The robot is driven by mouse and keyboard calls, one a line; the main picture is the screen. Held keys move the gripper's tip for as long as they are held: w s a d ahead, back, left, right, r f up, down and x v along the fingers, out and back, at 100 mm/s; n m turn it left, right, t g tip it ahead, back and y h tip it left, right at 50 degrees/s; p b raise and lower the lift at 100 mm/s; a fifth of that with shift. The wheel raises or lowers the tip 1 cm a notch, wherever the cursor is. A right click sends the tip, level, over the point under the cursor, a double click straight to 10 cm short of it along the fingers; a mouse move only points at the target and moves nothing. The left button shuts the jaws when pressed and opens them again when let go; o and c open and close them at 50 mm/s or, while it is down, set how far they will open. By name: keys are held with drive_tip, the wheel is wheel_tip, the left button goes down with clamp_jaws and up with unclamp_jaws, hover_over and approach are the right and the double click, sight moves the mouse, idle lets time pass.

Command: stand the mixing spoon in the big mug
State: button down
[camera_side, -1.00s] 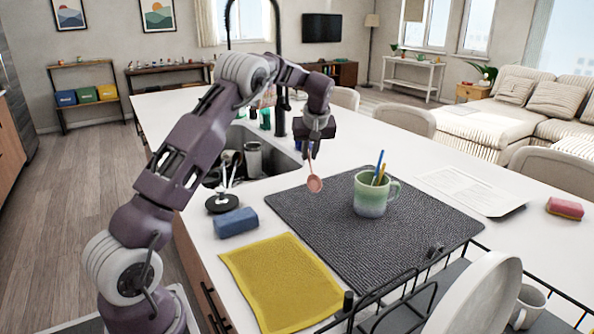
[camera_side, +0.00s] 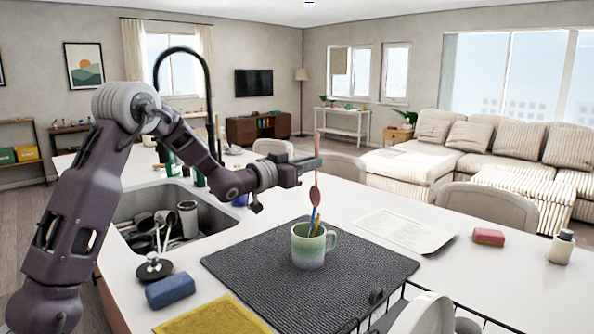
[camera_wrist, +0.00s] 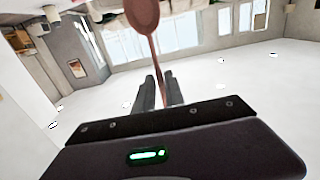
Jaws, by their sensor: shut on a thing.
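The mixing spoon (camera_side: 315,193) is pinkish brown and hangs close to upright, bowl down. My gripper (camera_side: 314,164) is shut on its handle, which sticks up above the fingers. In the wrist view the spoon's bowl (camera_wrist: 142,14) and handle run from between my fingers (camera_wrist: 159,90). The big mug (camera_side: 309,250) is green and cream and stands upright on the dark mat. It holds a blue and a yellow stick-like thing. The bowl shows just above these sticks. I cannot tell whether it is straight over the mug or touching them.
The dark mat (camera_side: 250,270) lies beside the sink (camera_side: 150,205), which holds dishes. A blue sponge (camera_side: 170,291) and yellow cloth (camera_side: 215,318) lie at the front left. Papers (camera_side: 405,230) and a pink sponge (camera_side: 488,237) lie to the right. A dish rack (camera_side: 410,318) stands in front.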

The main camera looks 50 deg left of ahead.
wheel_tip(320, 180, down, 13)
drive_tip(key=shift+f, duration=0.2)
idle(0.7)
drive_tip(key=c, duration=1.3)
unclamp_jaws()
drive_tip(key=s, duration=0.7)
